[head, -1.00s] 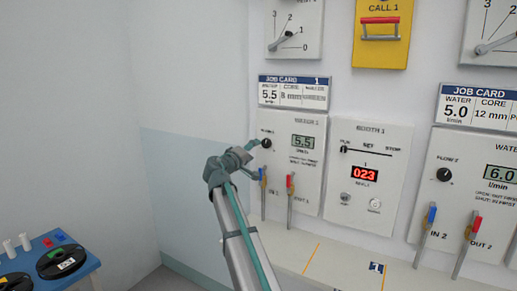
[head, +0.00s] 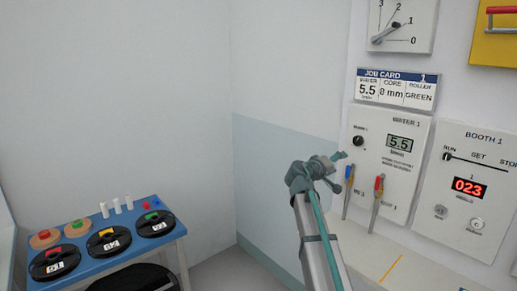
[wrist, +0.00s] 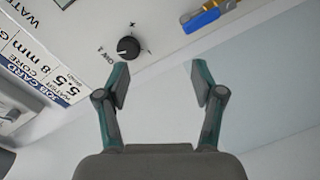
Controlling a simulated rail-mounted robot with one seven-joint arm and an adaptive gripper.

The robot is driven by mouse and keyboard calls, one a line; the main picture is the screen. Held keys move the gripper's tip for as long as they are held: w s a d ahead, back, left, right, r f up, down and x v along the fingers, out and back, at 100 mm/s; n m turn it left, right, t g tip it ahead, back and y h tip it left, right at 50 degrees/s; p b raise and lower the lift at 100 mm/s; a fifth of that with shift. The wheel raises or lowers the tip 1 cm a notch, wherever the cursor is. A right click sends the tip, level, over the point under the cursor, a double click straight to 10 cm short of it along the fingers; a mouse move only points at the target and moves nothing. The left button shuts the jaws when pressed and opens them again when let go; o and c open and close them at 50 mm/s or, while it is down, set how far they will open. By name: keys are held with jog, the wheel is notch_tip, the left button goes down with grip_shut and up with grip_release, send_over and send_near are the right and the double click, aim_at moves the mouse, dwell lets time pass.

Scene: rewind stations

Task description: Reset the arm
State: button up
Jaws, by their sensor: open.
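My gripper (wrist: 160,85) is open and empty in the wrist view, its two fingers apart with wall and floor behind them. The black flow knob (wrist: 128,47) of the water panel is just beyond the left finger, apart from it. In the head view my gripper (head: 333,172) is raised at the left edge of the water panel (head: 408,130), a little below and left of the knob (head: 358,141). The panel's display (head: 400,144) reads 5.5.
A blue table (head: 180,237) at the lower left holds several labelled black spools, colored pieces and white cylinders. Booth panel 1 (head: 475,150) shows 023. A job card (head: 396,90) and a gauge (head: 400,25) are above. A pale ledge (head: 370,250) runs below the panels.

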jog(key=s+a+f+g+y, duration=0.25)
jog(key=s+f, duration=0.35)
jog(key=f, duration=0.8)
jog(key=s+a+f+m+g+y, duration=0.1)
jog(key=s+a+f+g+y, duration=0.15)
jog(key=s+f, duration=0.75)
jog(key=s+a+f+g+y, duration=0.1)
jog(key=s+a+f+y, duration=0.2)
jog(key=f, duration=1.4)
jog(key=s+a+f+g+y, duration=0.1)
jog(key=s+a+f+y, duration=0.1)
jog(key=s+a+f, duration=0.3)
jog(key=s+a+f+m+g+y, duration=0.1)
jog(key=s+f+g+y, duration=0.1)
jog(key=s+f, duration=0.35)
jog(key=s+a+f+g+y, duration=0.1)
jog(key=s+a+f, duration=0.25)
jog(key=s, duration=0.45)
jog(key=s+f+g, duration=0.3)
jog(key=s+f, duration=0.5)
jog(key=s, duration=0.6)
jog(key=s+f+g, duration=0.4)
jog(key=s+f, duration=0.5)
jog(key=s, duration=0.4)
jog(key=shift+s, duration=0.4)
